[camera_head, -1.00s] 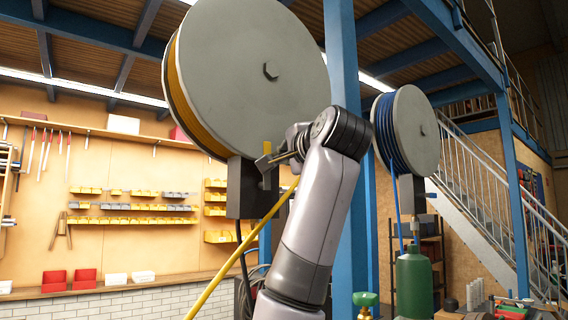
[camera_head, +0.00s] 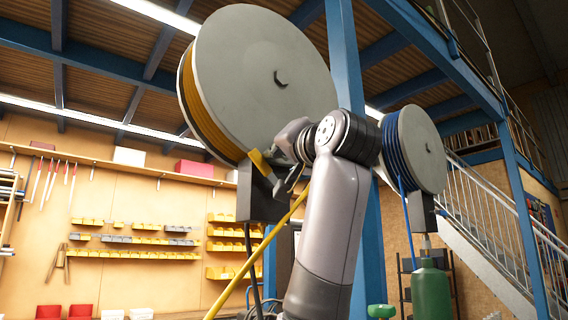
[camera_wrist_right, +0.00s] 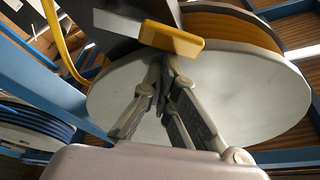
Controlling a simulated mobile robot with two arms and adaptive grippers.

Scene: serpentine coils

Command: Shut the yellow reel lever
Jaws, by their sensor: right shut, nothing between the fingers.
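The yellow reel lever (camera_head: 260,162) is on the dark valve box (camera_head: 256,196) under the large reel with yellow hose (camera_head: 262,75). It slants up to the left in the head view. In the right wrist view the lever (camera_wrist_right: 172,38) lies across the top centre, just beyond the fingertips. My right gripper (camera_head: 280,176) is just right of the lever, partly hidden by its own wrist. In the wrist view its fingers (camera_wrist_right: 166,66) meet with nothing between them. They look close to the lever; I cannot tell whether they touch. My left gripper is out of view.
A yellow hose (camera_head: 262,250) hangs below the valve box, beside my right arm. A blue post (camera_head: 366,230) stands behind the arm. A smaller reel with blue hose (camera_head: 415,148) is to the right, above a green cylinder (camera_head: 431,292).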

